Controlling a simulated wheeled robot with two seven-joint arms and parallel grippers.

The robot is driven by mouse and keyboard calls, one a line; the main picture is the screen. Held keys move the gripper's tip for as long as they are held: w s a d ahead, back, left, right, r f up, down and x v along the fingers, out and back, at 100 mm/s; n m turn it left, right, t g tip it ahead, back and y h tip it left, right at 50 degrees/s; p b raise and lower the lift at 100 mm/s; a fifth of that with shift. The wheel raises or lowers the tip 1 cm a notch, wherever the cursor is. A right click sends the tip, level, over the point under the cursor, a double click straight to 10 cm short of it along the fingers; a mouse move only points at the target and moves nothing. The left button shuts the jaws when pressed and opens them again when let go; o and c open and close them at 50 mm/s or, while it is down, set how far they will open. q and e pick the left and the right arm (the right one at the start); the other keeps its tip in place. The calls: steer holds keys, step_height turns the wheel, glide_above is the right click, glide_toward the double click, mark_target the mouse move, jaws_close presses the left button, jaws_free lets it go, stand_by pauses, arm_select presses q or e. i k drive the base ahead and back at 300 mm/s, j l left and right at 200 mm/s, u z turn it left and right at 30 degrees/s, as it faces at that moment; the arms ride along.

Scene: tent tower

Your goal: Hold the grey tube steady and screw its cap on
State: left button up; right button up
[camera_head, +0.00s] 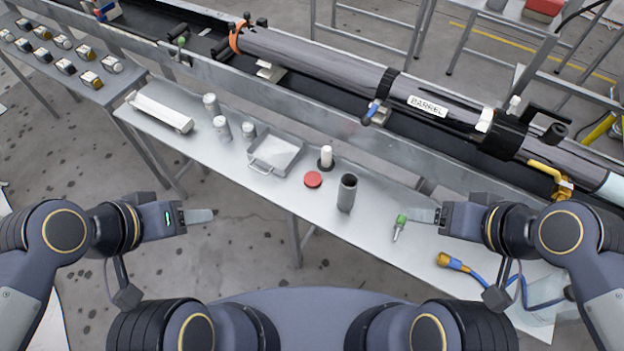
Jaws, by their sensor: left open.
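A dark grey tube (347,194) stands upright on the metal table (255,192), its open top uncovered. A flat red disc (313,180), which looks like its cap, lies on the table to the left of the tube, apart from it. My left gripper (207,216) is open and empty, out over the floor in front of the table, well left of the tube. My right gripper (415,214) is over the table, right of the tube and apart from it. Its fingers show edge-on, so their opening is not clear.
A small green-topped tool (400,228) lies by my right fingertips; I cannot tell whether they touch. A blue hose with a brass end (452,262) lies at right. A white-topped piece (326,158), a metal tray (276,152) and grey cylinders (222,128) stand left. The long barrel (330,65) runs behind.

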mark_target(346, 197)
steer(key=i+j+z, duration=0.1)
steer(key=j, duration=0.2)
steer(key=i+j+z, duration=0.1)
steer(key=i+j, duration=0.15)
steer(key=i+j+z, duration=0.15)
steer(key=j, duration=0.3)
steer(key=i+j+z, duration=0.1)
steer(key=j, duration=0.25)
steer(key=i+j+z, duration=0.1)
steer(key=j, duration=0.25)
